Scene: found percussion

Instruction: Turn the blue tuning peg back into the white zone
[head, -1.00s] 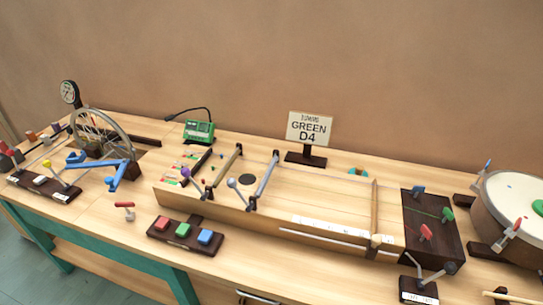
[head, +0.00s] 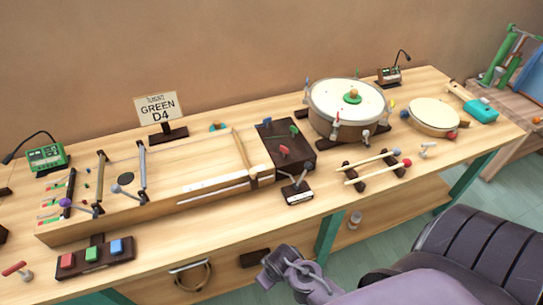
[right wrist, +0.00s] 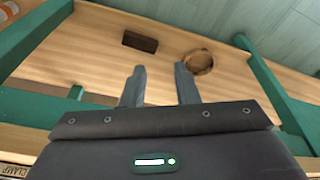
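The blue tuning peg (head: 267,122) stands on the dark block at the right end of the long wooden string box (head: 190,190). A green peg (head: 294,130) and a red peg (head: 284,151) share that block. The blue peg's white zone is too small to make out. My right arm comes in from the lower right in the head view, in front of the bench and well apart from the peg. My right gripper (right wrist: 160,88) shows in the right wrist view with its fingers apart and nothing between them. My left gripper is not in view.
A drum (head: 345,108) stands right of the pegs. A lever on a dark base (head: 298,195) and mallets on a rack (head: 375,168) lie in front. A sign (head: 158,108) reads GREEN D4. A dark block (right wrist: 140,41) and a brown ring (right wrist: 199,62) are on the lower shelf.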

